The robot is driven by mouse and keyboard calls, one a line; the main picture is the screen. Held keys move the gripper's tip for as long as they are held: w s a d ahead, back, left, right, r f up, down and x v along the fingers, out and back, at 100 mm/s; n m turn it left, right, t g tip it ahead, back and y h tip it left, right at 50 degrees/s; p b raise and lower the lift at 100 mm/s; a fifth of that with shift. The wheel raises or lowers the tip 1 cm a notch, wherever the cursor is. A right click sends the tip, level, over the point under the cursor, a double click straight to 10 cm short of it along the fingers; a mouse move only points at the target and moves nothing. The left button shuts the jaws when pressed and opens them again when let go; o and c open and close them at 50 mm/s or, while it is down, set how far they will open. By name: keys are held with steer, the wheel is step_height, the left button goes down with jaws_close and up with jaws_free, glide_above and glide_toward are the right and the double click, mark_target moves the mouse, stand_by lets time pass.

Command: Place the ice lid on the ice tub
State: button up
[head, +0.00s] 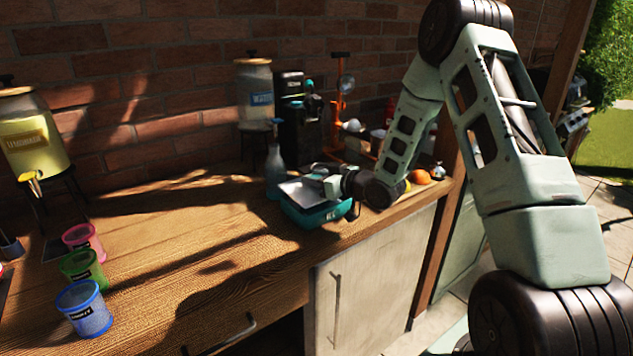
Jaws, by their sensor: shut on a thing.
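The ice tub (320,216) is a teal box on the wooden counter, near its front edge, right of the picture's middle. The ice lid (297,192) is a flat pale grey panel over the tub's left part and looks slightly tilted. My gripper (322,174) is shut on the lid, above the tub, with my arm reaching in from the right. I cannot tell whether the lid touches the tub's rim. My gripper hides the lid's right part and some of the rim.
A blue-grey bottle (274,172) stands just behind and left of the tub. A black machine (291,130) and a water dispenser (256,95) stand behind. Pink, green and blue cups (86,312) stand at the left. The middle of the counter (190,235) is clear.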

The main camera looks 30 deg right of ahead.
steer(key=shift+f, duration=0.7)
steer(key=shift+f+b, duration=0.5)
steer(key=shift+f, duration=0.05)
steer(key=o, duration=1)
steer(key=shift+r, duration=0.1)
